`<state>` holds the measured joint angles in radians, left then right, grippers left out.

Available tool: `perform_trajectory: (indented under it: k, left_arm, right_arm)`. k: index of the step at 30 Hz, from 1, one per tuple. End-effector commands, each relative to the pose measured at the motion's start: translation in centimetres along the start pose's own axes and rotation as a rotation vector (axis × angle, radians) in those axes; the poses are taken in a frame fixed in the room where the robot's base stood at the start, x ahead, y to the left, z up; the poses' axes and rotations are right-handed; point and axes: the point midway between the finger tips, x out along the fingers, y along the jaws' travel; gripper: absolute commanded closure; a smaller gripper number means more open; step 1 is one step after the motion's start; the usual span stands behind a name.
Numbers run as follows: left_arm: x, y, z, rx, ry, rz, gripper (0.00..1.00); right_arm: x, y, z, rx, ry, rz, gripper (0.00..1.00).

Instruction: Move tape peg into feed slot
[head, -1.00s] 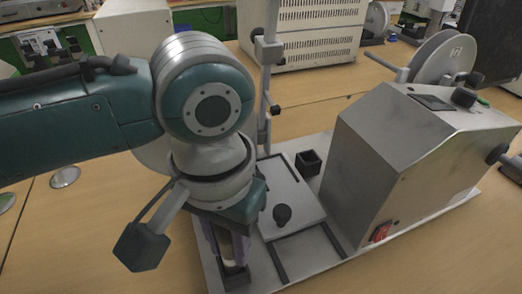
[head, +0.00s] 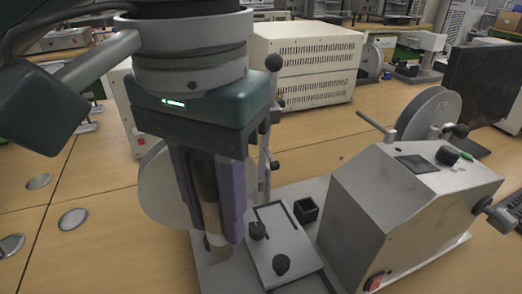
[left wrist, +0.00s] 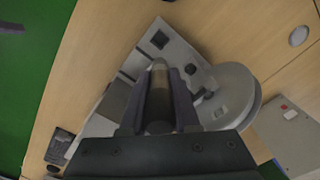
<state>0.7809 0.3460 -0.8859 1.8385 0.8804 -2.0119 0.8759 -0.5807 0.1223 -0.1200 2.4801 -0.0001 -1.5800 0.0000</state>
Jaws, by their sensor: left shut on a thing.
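My left gripper (head: 215,238) points down at the left end of the machine's base plate (head: 290,190). Its purple fingers are shut on the dark tape peg (head: 206,190), whose paler lower end shows between the fingertips. The peg also shows between the fingers (left wrist: 158,125) in the left wrist view (left wrist: 158,90). A black square open socket (head: 306,210), apparently the feed slot, stands on the plate right of the gripper, apart from the peg. My right gripper is not in view.
A sloped grey machine housing (head: 400,215) stands right of the socket. A flat plate with black knobs (head: 282,264) lies in front of the socket. A large grey disc (head: 160,190) and an upright post (head: 273,64) stand behind the gripper. The left table is mostly clear.

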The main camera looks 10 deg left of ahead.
Motion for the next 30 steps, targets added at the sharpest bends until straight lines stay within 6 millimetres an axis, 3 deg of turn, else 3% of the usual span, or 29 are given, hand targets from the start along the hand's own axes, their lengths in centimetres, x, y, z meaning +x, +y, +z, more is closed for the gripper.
perform_trajectory:
  k: [8, 30]
  left_arm:
    - [0.5, 0.0, 0.0, 0.0, -0.001, 0.001, 1.0]
    - [5.4, 0.0, 0.0, 0.0, -0.001, 0.001, 1.0]
  right_arm:
    - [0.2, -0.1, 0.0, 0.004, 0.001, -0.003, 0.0]
    - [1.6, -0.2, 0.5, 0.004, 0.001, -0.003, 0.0]
